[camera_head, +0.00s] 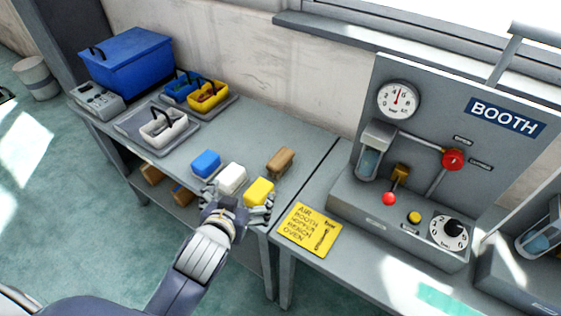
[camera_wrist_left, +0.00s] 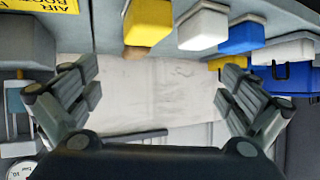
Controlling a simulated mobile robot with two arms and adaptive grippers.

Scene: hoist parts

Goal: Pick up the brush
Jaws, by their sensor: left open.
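A brown wooden block-like thing, which looks like the brush (camera_head: 281,160), lies on the grey table behind the yellow block (camera_head: 259,192). In the left wrist view only a small brown part of it (camera_wrist_left: 133,52) shows past the yellow block (camera_wrist_left: 148,22). My left gripper (camera_head: 237,203) is open and empty at the table's front edge, in front of the white block (camera_head: 231,179) and the yellow block. Its spread fingers also show in the left wrist view (camera_wrist_left: 160,82). The brush is apart from the fingers. My right gripper is not in view.
A blue block (camera_head: 206,163) stands left of the white one. Trays with small baskets (camera_head: 162,130) and a blue bin (camera_head: 127,60) are further left. The booth panel (camera_head: 400,200) and a yellow sign (camera_head: 309,229) are at right.

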